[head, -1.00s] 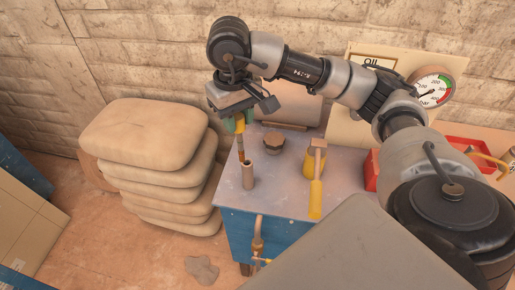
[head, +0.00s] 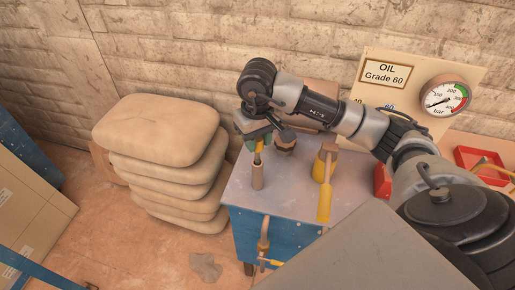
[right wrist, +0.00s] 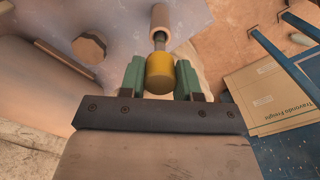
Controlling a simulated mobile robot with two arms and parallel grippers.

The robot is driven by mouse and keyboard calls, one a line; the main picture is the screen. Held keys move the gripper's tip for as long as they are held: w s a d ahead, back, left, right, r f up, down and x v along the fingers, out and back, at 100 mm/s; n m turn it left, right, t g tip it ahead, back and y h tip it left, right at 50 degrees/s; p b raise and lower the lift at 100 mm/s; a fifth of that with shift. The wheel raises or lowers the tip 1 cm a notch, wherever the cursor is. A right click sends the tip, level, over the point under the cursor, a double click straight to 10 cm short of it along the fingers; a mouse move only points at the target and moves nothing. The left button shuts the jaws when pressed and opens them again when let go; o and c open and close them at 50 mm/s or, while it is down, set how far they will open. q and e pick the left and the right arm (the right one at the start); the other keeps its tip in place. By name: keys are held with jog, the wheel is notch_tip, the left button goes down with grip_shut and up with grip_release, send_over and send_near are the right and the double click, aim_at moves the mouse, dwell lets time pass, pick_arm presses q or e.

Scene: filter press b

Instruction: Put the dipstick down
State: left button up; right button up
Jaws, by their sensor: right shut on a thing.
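The dipstick has a yellow handle (right wrist: 160,72) and a thin metal rod. My right gripper (head: 258,143) is shut on the yellow handle, with its green fingers on either side; it also shows in the right wrist view (right wrist: 160,78). The rod points down at the upright copper-brown tube (head: 257,176) on the bench top. The tube also shows in the right wrist view (right wrist: 160,20). The rod's lower end is hidden and appears to be inside the tube's mouth. The handle is just above the tube. My left gripper is not in view.
The blue bench (head: 285,236) has a grey top. A dark round cap (head: 285,146) and a yellow-handled valve or lever (head: 325,185) stand right of the tube. Stacked sacks (head: 160,140) are at left. A pressure gauge (head: 446,99) and red tray (head: 480,160) are at right.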

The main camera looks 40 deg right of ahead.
aim_at(257, 152)
notch_tip(257, 152, down, 4)
jog(key=shift+f+p, duration=0.1)
jog(key=shift+p, duration=0.45)
jog(key=shift+f, duration=0.2)
jog(key=shift+f+b, duration=0.15)
jog(key=shift+b, duration=0.15)
jog(key=o, duration=0.9)
jog(key=shift+o, duration=0.2)
